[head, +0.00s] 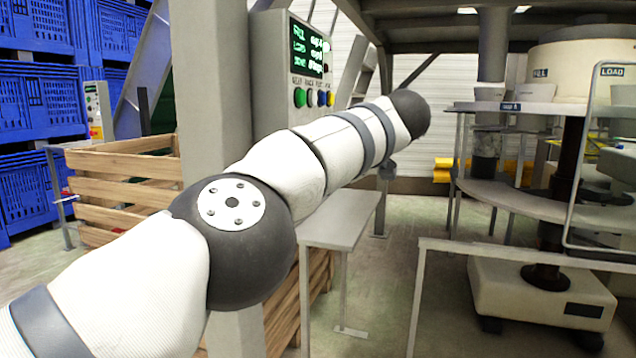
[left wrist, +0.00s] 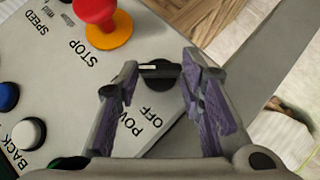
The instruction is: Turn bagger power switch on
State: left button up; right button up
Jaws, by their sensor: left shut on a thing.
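The power switch (left wrist: 168,82) is a black round knob with a pale mark, on a grey panel (left wrist: 65,85) in the left wrist view. The printed words "POWER" and "OFF" show beside it, and the pale mark points to the left of the picture. My left gripper (left wrist: 158,68) has its purple-padded fingers on either side of the knob and is shut on it. In the head view my left arm crosses the middle and its gripper is hidden. My right gripper is not in view.
A red stop button (left wrist: 97,12) on a yellow base sits near the knob; blue (left wrist: 7,97) and white (left wrist: 28,133) buttons lie to the left. In the head view, a grey box with a display (head: 268,60) stands behind my arm. Wooden crate (head: 125,185), bench (head: 340,218) and railing (head: 520,254) surround it.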

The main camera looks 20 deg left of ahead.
pick_arm(q)
jog(key=shift+r, duration=0.1)
dwell(0.3)
jog(key=o, duration=1.2)
jog(key=shift+c, duration=0.2)
jog(key=v, duration=0.7)
jog(key=shift+d, duration=0.2)
jog(key=shift+s+r, duration=0.1)
jog(key=shift+s, duration=0.05)
